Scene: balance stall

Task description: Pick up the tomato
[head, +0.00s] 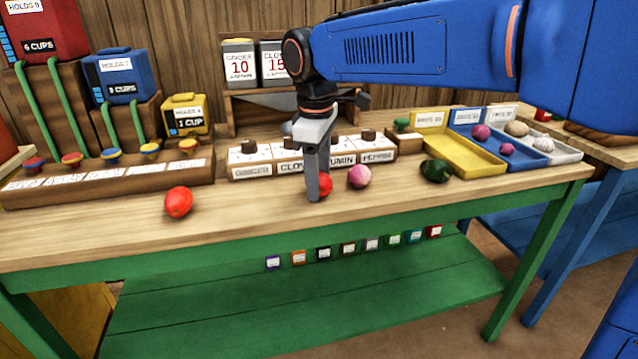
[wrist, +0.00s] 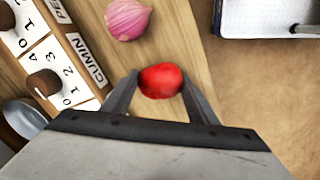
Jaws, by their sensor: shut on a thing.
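A red, round tomato (wrist: 160,81) sits between the two fingers of my gripper (wrist: 160,86) in the wrist view, with a finger along each side. My gripper (head: 318,192) is shut on it. In the head view the tomato (head: 326,186) is partly hidden behind a finger, low over the wooden table (head: 260,220). I cannot tell whether it touches the tabletop. A second red, round item (head: 178,202) lies apart on the table to the left.
A pink onion (head: 359,176) lies close to the right of my gripper, and a dark green vegetable (head: 436,171) farther right. Labelled spice boxes (head: 250,158) stand behind. Yellow (head: 462,150) and blue trays (head: 490,143) are at right. The front left tabletop is mostly clear.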

